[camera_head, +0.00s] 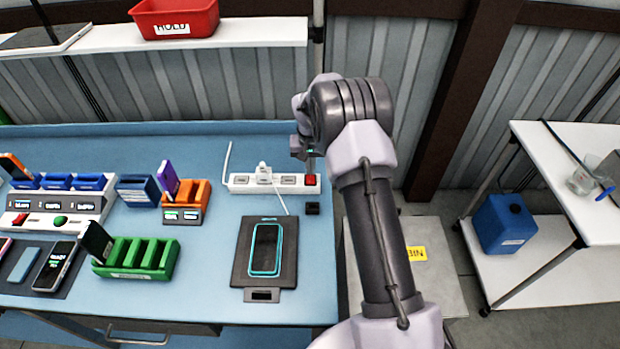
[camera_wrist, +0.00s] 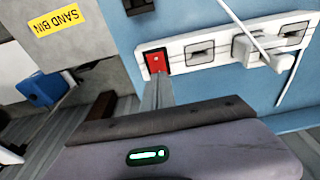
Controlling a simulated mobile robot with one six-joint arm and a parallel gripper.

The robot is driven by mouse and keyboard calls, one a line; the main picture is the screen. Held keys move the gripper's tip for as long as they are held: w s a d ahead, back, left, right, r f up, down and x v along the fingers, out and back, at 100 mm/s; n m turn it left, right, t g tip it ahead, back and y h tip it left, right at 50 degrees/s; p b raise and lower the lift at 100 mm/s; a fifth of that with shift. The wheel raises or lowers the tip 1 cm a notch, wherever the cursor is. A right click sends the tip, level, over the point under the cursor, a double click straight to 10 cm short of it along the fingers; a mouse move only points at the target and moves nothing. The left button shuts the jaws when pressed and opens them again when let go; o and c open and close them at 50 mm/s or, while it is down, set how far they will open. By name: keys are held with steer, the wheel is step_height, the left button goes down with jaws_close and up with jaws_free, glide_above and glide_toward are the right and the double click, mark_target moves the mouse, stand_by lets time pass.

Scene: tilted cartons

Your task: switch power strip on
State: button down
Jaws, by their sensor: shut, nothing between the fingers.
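The white power strip (camera_head: 240,183) lies near the back right of the blue bench, with a white plug (camera_head: 264,173) and its cable in one socket. Its red switch (camera_head: 311,180) is at the right end. In the wrist view the strip (camera_wrist: 222,46) runs across the top right, with the red switch (camera_wrist: 156,61) at its left end. My gripper (camera_head: 310,170) is shut and empty, pointing down at the switch. In the wrist view the fingertips (camera_wrist: 157,80) overlap the switch's lower edge; I cannot tell whether they touch it.
A phone (camera_head: 265,248) lies on a dark pad in front of the strip. A small black block (camera_head: 312,208) sits just in front of the switch. Green (camera_head: 138,257) and orange (camera_head: 186,200) racks stand to the left. A red bin (camera_head: 174,18) is on the shelf above.

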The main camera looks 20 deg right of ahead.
steer(key=shift+f+b, duration=0.35)
steer(key=shift+f, duration=0.2)
steer(key=shift+s+r, duration=0.1)
steer(key=shift+r+p, duration=2.1)
steer(key=shift+r, duration=1.45)
steer(key=shift+f, duration=0.1)
